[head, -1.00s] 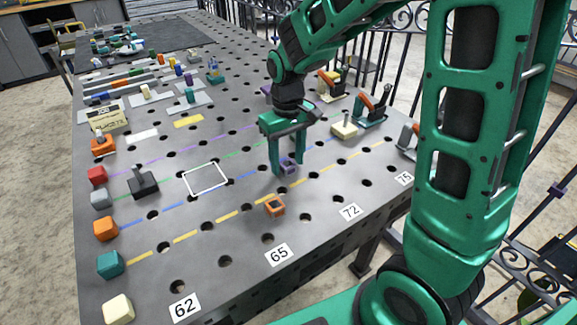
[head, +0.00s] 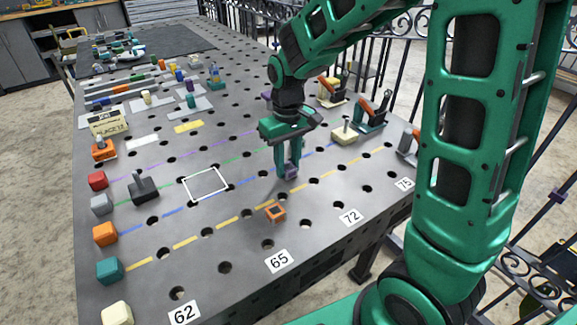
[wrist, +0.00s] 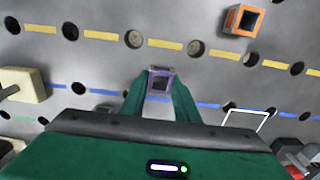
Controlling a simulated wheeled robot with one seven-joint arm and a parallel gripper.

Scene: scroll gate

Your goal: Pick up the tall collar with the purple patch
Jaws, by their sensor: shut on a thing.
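The tall collar with the purple patch (head: 291,171) is a small grey-and-purple hollow block on the perforated table, near the blue dashed line. My gripper (head: 286,165) is over it with its green fingers pointing down, one on each side. In the wrist view, the collar (wrist: 160,82) sits between the tips of my gripper (wrist: 160,96), which is shut on it. Its square opening shows dark. I cannot tell whether its base is clear of the table.
An orange collar (head: 275,211) stands closer to the front edge, and also shows in the wrist view (wrist: 243,20). A white square outline (head: 206,184) lies to the left. A dark grey block with a handle (head: 143,187) is farther left. A cream block (head: 344,134) stands to the right.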

